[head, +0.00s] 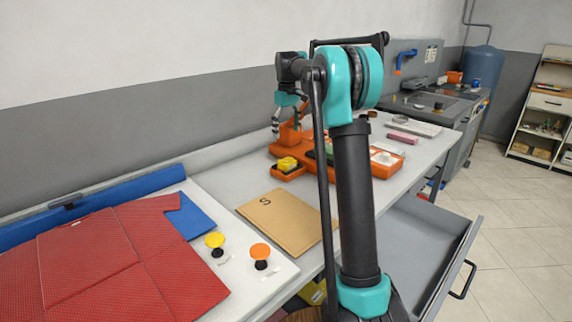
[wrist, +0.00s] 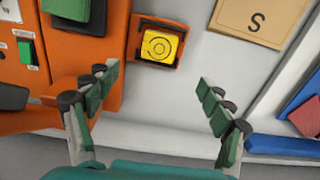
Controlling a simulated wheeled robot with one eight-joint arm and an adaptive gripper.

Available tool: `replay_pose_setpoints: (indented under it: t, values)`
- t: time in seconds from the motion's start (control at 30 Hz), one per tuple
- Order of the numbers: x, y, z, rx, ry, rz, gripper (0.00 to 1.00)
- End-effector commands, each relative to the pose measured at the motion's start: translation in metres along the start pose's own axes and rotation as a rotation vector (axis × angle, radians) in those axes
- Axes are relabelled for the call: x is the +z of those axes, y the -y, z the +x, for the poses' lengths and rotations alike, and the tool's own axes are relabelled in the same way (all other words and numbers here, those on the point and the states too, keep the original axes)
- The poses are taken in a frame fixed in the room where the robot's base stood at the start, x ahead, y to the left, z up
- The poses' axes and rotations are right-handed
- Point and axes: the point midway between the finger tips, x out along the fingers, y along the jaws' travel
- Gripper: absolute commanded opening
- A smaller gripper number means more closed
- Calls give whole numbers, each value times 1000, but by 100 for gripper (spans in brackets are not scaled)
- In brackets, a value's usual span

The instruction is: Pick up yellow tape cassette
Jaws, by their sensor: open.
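The yellow tape cassette (wrist: 160,46) sits in a small orange tray (wrist: 134,52) at the top middle of the wrist view. It also shows in the head view (head: 287,164), on the worktable beside a larger orange unit. My gripper (wrist: 157,82) is open and empty, its two green-padded fingers spread wide. In the wrist view the cassette appears between and beyond the fingertips, apart from them. In the head view my gripper (head: 288,120) is above the table, behind the cassette and partly hidden against the orange unit.
A tan envelope marked S (head: 285,220) lies near the cassette. Red cloth (head: 100,260), a yellow knob (head: 215,240) and an orange knob (head: 260,251) are at left. The large orange unit (wrist: 112,30) adjoins the small tray. A grey drawer (head: 425,240) hangs open at the front.

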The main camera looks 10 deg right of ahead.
Motion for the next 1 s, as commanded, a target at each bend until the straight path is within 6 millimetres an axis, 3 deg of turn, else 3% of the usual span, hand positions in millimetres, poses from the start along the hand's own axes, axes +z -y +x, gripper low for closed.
replay_pose_setpoints:
  t: [0.33,0.67,1.0]
  values:
    - [0,0,67,0,0,1,81]
    - [0,0,92,0,0,1,81]
    - [0,-2,134,0,-1,1,81]
